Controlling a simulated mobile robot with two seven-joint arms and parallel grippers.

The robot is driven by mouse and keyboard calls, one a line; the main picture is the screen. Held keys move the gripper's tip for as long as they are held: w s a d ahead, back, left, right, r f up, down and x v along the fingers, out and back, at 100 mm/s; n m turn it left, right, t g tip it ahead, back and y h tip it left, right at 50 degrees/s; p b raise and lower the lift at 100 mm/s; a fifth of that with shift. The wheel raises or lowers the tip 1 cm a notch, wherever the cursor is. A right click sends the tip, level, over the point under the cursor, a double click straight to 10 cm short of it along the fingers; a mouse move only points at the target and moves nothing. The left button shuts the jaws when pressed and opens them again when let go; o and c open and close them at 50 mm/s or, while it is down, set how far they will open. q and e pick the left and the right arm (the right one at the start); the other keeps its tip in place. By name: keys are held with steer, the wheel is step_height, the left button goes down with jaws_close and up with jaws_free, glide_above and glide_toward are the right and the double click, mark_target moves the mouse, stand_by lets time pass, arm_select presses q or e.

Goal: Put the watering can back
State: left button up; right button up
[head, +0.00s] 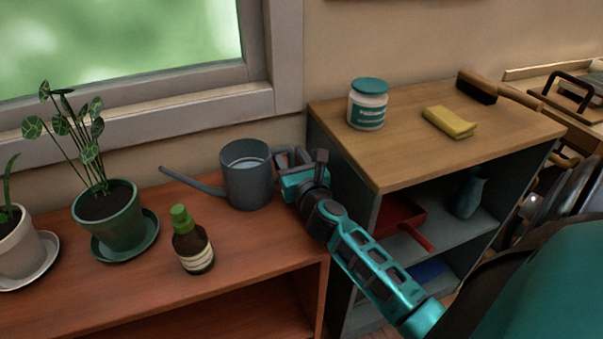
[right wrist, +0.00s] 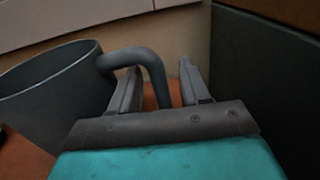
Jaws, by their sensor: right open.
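The grey watering can (head: 247,180) stands upright on the reddish wooden shelf top, below the window. Its spout points left and its handle is on the right. My right gripper (head: 291,163) is at the handle side of the can. In the right wrist view the can (right wrist: 50,95) is at the left, and its handle (right wrist: 152,72) passes between the two open fingers of the gripper (right wrist: 160,88). I cannot tell whether either finger touches the handle. My left gripper is not in view.
A brown bottle with a green cap (head: 192,243) stands in front of the can. A potted plant (head: 109,217) is further left.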

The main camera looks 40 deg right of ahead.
steer(key=v, duration=0.9)
steer(key=shift+s, duration=0.2)
steer(key=shift+s+a+r, duration=0.1)
steer(key=shift+s+a, duration=0.1)
steer(key=shift+s, duration=0.3)
